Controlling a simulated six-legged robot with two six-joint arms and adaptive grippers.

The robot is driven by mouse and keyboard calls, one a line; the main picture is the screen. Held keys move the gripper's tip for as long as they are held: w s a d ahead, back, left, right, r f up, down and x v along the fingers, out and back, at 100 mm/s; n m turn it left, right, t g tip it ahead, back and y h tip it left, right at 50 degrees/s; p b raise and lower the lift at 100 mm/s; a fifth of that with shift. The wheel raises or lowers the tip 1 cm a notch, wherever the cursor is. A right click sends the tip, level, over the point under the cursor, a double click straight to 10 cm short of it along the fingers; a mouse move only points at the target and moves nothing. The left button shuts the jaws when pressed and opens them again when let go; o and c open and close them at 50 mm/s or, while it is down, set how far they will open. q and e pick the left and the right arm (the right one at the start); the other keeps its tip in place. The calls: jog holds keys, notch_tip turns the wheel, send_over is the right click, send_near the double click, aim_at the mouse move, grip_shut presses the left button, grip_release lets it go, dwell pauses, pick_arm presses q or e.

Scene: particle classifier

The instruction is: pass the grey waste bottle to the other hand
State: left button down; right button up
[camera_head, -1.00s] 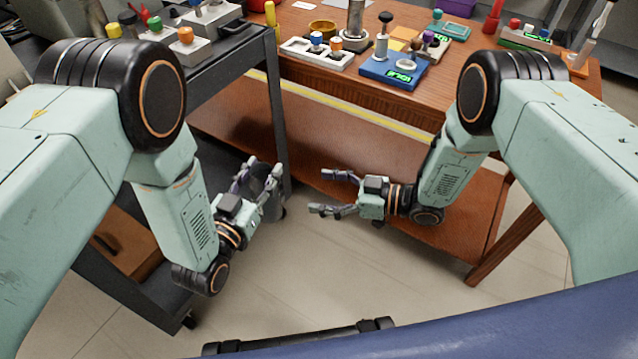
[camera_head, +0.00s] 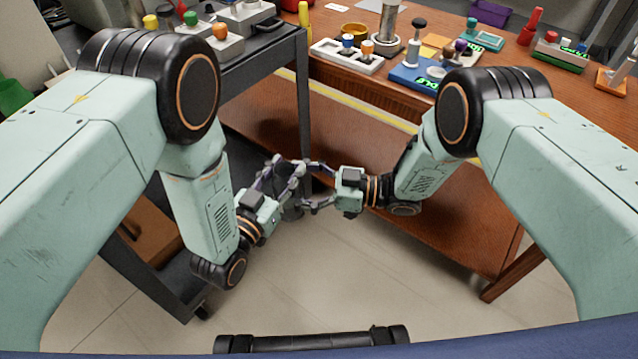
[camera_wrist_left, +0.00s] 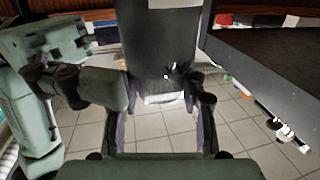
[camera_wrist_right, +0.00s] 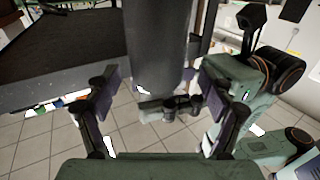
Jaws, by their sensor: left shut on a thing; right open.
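The grey waste bottle (camera_head: 291,212) is a dark grey cylinder, held off the floor between my two grippers and partly hidden by fingers in the head view. My left gripper (camera_head: 285,166) is shut on it; in the left wrist view the bottle (camera_wrist_left: 160,50) stands between the fingers. My right gripper (camera_head: 306,184) is open and comes in from the right, its fingers reaching to the bottle. In the right wrist view the bottle (camera_wrist_right: 156,45) lies between the spread right fingers, with gaps seen beside it. Whether the right fingers touch it cannot be told.
A dark cart (camera_head: 304,110) stands close behind the left gripper. A wooden table (camera_head: 390,92) with a lower shelf (camera_head: 430,225) is on the right, bearing a blue device (camera_head: 420,76) and several small items. The tiled floor (camera_head: 340,285) below the grippers is clear.

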aim_at(282, 183)
jog(key=shift+w+a, duration=0.15)
jog(key=shift+a, duration=0.6)
jog(key=shift+w+a, duration=0.1)
jog(key=shift+a, duration=0.6)
jog(key=shift+s, duration=0.1)
jog(key=c, duration=1.3)
pick_arm(q)
jog(key=c, duration=0.7)
grip_release()
pick_arm(e)
jog(key=shift+c, duration=0.4)
